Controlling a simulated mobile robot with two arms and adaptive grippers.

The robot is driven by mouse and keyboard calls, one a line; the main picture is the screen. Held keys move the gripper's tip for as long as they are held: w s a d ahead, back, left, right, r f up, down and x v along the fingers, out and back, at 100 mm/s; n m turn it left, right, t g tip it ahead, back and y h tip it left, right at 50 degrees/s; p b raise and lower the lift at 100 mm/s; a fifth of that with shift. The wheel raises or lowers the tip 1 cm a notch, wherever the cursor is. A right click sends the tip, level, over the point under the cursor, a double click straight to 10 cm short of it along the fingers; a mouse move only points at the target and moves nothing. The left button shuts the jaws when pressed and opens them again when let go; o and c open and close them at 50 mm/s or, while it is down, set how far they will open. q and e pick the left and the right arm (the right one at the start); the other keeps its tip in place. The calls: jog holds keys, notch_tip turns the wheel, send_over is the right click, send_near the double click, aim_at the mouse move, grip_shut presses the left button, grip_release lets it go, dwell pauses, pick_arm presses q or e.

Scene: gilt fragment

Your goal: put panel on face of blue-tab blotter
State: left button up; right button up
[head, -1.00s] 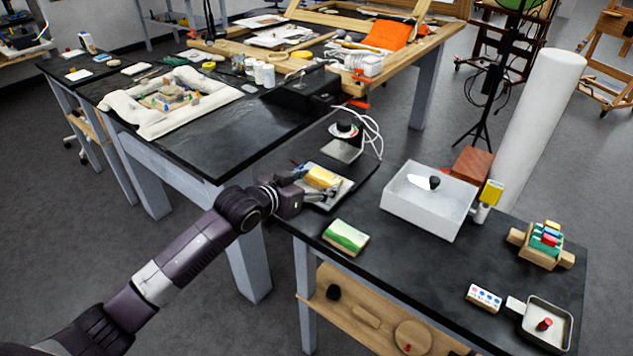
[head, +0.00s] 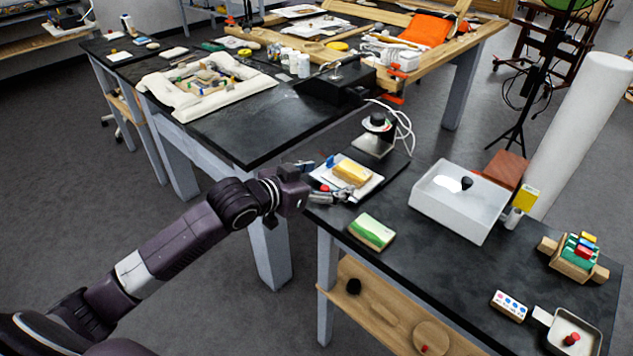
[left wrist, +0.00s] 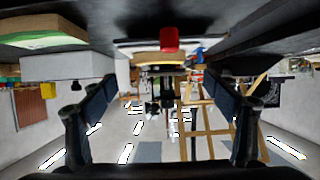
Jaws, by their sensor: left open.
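A gold-yellow block (head: 352,173), which I take for the panel, lies on a white blotter-like sheet (head: 366,190) on the black bench. A small blue tab (head: 331,161) shows at the sheet's back left, and a small red piece (head: 325,188) is near its front left. My left gripper (head: 327,181) is open at the sheet's left edge, left of the gold block, with nothing seen held. In the left wrist view the fingers (left wrist: 162,105) stand wide apart, and a red piece (left wrist: 169,39) shows above the gap between them. My right gripper is not in view.
A green-and-white block (head: 372,231) lies in front of the sheet. A lamp-like stand (head: 377,143) is behind it. A white tub (head: 447,210) stands to the right. Paint-like items and a metal tray (head: 549,323) are farther right. A gap separates this bench from the long table.

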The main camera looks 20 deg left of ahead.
pick_arm(q)
jog(key=shift+v, duration=2.2)
jog(key=shift+g+y, duration=0.4)
jog(key=shift+g, duration=0.4)
jog(key=s+f, duration=0.1)
jog(key=f, duration=0.1)
jog(key=s+d+f, duration=0.1)
jog(key=s+f, duration=0.1)
jog(key=s+d+f, duration=0.1)
jog(key=f, duration=0.1)
jog(key=shift+s+d+f, duration=0.15)
jog(key=shift+s+f, duration=0.1)
jog(key=shift+f, duration=0.1)
jog(key=s+f+n+g+y, duration=0.1)
jog(key=s+f+g, duration=0.3)
jog(key=s, duration=0.5)
jog(key=s+f+g+y, duration=0.1)
jog(key=s+f, duration=0.5)
jog(key=s, duration=0.3)
jog(key=s+f+n+g+y, duration=0.1)
jog(key=s+f+g+y, duration=0.15)
jog(key=s+f, duration=0.45)
notch_tip(320, 180, down, 23)
jog(key=s+d+g, duration=0.1)
jog(key=s+g, duration=0.1)
jog(key=s+a+f, duration=0.3)
jog(key=s+f, duration=1.4)
jog(key=s, duration=0.1)
jog(key=shift+g+h, duration=0.35)
